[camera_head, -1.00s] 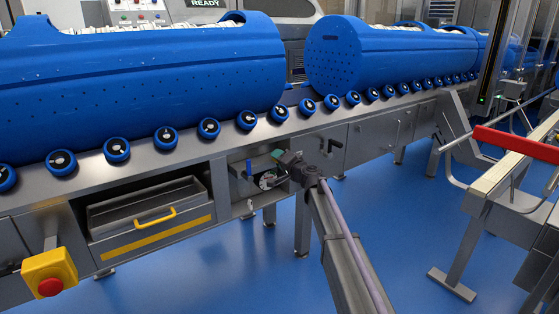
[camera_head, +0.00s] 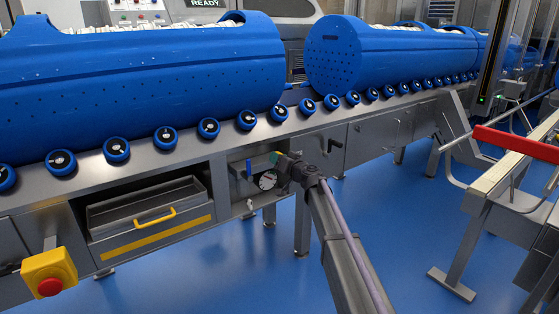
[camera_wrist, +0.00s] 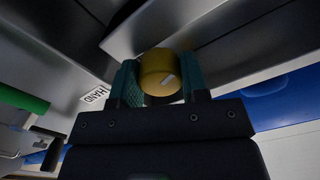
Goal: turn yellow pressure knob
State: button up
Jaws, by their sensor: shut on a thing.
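The yellow pressure knob (camera_wrist: 160,74) shows in the wrist view, a round yellow cap with a pale slanted mark on its face. My gripper (camera_wrist: 160,88) has its green-padded fingers on both sides of the knob and is shut on it. In the head view my gripper (camera_head: 282,160) reaches into the open bay under the conveyor, and the knob is hidden behind it. A round white pressure gauge (camera_head: 267,181) sits just left of and below the gripper.
A blue lever (camera_head: 249,168) stands left of the gauge. A drawer with a yellow handle (camera_head: 155,217) and a red emergency button (camera_head: 50,287) are further left. In the wrist view a "HAND" label (camera_wrist: 95,97) and a green part (camera_wrist: 22,98) are close by.

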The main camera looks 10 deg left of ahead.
dwell(0.4)
jog(key=o, duration=0.9)
jog(key=shift+o, duration=0.2)
jog(key=v, duration=1)
jog(key=shift+s+d, duration=0.25)
jog(key=shift+s, duration=0.1)
